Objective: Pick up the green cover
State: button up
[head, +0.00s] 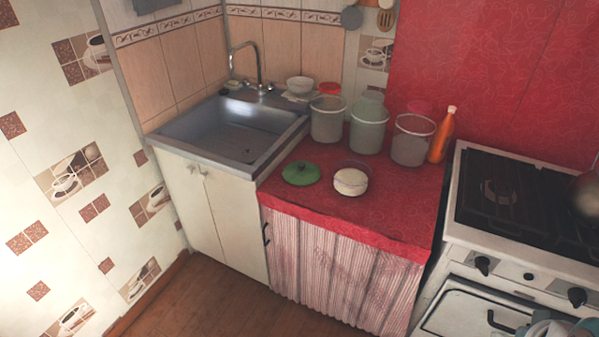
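The green cover (301,173) is a round lid with a small knob on top. It lies flat on the red oilcloth counter (388,213), near the counter's left side by the sink. A small white pot (350,182) stands just to its right, with a narrow gap between them. Nothing is on the cover or hides it. I cannot make out my gripper's fingers in this view. A grey and white piece cut off at the bottom right corner may be part of my arm.
Several tall containers stand along the counter's back, among them a grey one (327,120) and a pale green one (368,128). An orange bottle (442,135) stands at the right. A metal sink (229,127) is to the left, a stove (525,208) to the right. The counter's front is clear.

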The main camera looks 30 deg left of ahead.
aim_at(300, 172)
jog(key=i+j, duration=0.15)
jog(key=j, duration=0.2)
jog(key=i+j, duration=0.1)
jog(key=j, duration=0.25)
jog(key=i+j, duration=0.15)
jog(key=j, duration=0.2)
jog(key=i+j, duration=0.15)
jog(key=j, duration=0.25)
jog(key=i+j, duration=0.1)
jog(key=j, duration=0.25)
jog(key=i+j, duration=0.15)
jog(key=j, duration=0.2)
jog(key=i+j, duration=0.15)
jog(key=j, duration=0.2)
jog(key=i+j, duration=0.1)
jog(key=j, duration=0.25)
